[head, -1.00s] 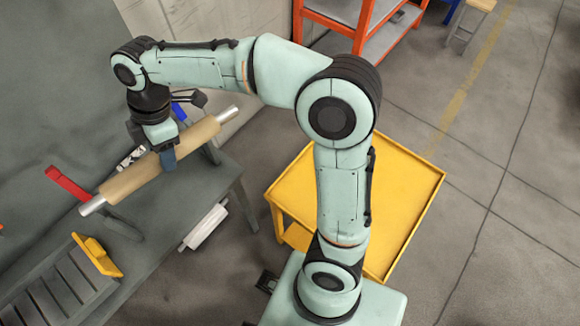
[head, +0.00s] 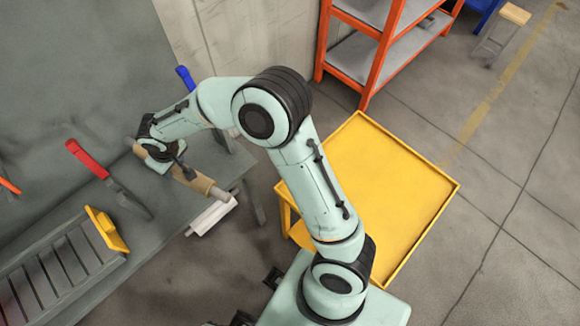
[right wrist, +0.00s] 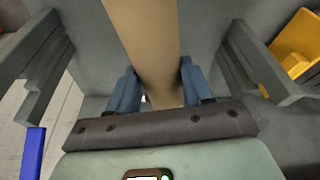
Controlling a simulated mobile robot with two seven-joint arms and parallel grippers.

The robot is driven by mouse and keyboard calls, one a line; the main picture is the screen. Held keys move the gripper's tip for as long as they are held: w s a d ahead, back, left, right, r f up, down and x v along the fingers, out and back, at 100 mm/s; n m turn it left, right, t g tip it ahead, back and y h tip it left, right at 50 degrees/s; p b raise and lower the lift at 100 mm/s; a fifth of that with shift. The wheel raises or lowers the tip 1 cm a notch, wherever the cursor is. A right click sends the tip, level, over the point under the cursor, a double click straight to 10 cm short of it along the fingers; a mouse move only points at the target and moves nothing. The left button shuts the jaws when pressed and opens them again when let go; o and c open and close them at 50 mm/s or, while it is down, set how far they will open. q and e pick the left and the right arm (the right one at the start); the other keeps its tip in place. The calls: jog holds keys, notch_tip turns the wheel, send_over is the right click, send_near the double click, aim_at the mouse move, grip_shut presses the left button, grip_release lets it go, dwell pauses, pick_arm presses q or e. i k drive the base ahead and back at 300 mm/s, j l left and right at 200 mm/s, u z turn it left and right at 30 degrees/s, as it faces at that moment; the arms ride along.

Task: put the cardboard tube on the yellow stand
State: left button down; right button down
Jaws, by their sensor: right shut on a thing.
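In the right wrist view the tube (right wrist: 145,40) runs between the blue fingers (right wrist: 155,90). Two yellow things show: a small upright yellow piece (head: 106,230) at the front of the bench beside a slatted rack, and a low yellow tray-topped table (head: 385,190) on the floor to the right. I cannot tell which is the stand. My left gripper is not in view.
A red-handled piece (head: 88,158) lies left of the tube, and a blue piece (head: 186,78) is behind it. A white roll (head: 212,216) is at the bench edge. An orange shelf (head: 365,60) stands at the back. The yellow table's top is bare.

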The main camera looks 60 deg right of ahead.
aim_at(375, 194)
jog(key=k+j+z, duration=0.25)
jog(key=z, duration=0.15)
jog(key=k+z, duration=0.3)
jog(key=k+l+z, duration=0.3)
jog(key=j, duration=0.1)
